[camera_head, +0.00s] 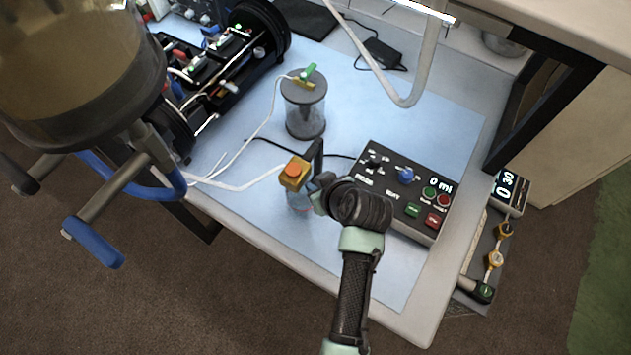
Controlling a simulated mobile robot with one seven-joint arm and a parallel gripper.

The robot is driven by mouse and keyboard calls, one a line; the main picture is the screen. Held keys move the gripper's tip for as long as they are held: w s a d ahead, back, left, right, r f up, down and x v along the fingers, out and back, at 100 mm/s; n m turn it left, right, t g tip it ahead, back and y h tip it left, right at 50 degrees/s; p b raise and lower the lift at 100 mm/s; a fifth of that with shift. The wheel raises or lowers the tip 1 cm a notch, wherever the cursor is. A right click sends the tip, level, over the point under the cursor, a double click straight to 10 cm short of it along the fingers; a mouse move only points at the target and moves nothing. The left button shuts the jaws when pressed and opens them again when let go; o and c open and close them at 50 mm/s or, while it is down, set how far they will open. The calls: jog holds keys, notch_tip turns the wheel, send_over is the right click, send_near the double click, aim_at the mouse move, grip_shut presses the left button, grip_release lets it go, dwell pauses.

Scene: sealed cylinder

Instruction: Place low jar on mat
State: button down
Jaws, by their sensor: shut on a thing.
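A small clear jar (297,201) with a square yellow top and an orange-red button is at the middle of the light blue mat (365,105). My gripper (307,181) reaches in from the lower right and is shut on this small jar near its top. The jar looks upright. Its lower part is faint, and I cannot tell whether its base touches the mat. A taller clear jar (305,113) with a dark base and a green valve on its lid stands on the mat behind it.
A control box (406,190) with a display stands right of my gripper. An open black cylinder with electronics (228,67) lies at the back left. A large tank (75,60) on a handled frame fills the upper left. White tubing (235,186) crosses the mat's left side.

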jog(key=shift+f, duration=0.1)
jog(key=c, duration=1.4)
grip_release()
jog(key=o, duration=0.5)
jog(key=shift+c, duration=0.2)
